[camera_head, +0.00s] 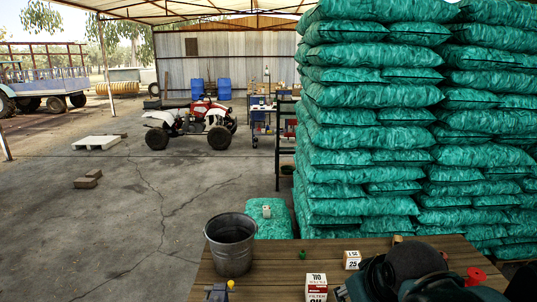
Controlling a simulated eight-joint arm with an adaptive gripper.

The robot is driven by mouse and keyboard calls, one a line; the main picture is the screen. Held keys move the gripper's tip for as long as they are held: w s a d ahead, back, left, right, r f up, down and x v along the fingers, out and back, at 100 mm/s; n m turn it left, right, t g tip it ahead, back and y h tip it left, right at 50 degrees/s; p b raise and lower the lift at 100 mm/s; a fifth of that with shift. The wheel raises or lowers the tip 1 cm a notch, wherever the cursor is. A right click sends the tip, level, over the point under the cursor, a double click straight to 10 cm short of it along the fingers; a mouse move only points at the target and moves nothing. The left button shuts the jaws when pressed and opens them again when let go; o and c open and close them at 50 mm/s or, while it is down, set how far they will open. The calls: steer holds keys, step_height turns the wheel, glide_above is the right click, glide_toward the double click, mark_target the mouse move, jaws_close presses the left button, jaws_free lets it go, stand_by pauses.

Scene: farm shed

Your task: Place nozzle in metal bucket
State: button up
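The metal bucket (231,260) is a dark grey, open-topped pail. It stands upright near the left end of the wooden table (270,285); its inside is dark, and I make out nothing in it. No piece is clearly readable as the nozzle. A small green piece (303,255) lies on the table right of the bucket, and a red piece (475,276) shows at the far right. Either could be the nozzle; they are too small to tell. I cannot make out my gripper or its fingertips in this view.
A small box (352,260) and a filter box (316,287) stand on the table. A dark rounded bulk (410,262) fills the right front and hides table there. A yellow-and-dark item (220,291) is at the front left. Stacked green sacks (370,130) rise behind the table.

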steer(key=s+d+f+m+b, duration=0.1)
steer(key=s+f+m, duration=0.1)
steer(key=s+f, duration=0.2)
steer(key=shift+s+d+m+t, duration=0.2)
steer(key=shift+m+t, duration=0.1)
steer(key=shift+m, duration=0.1)
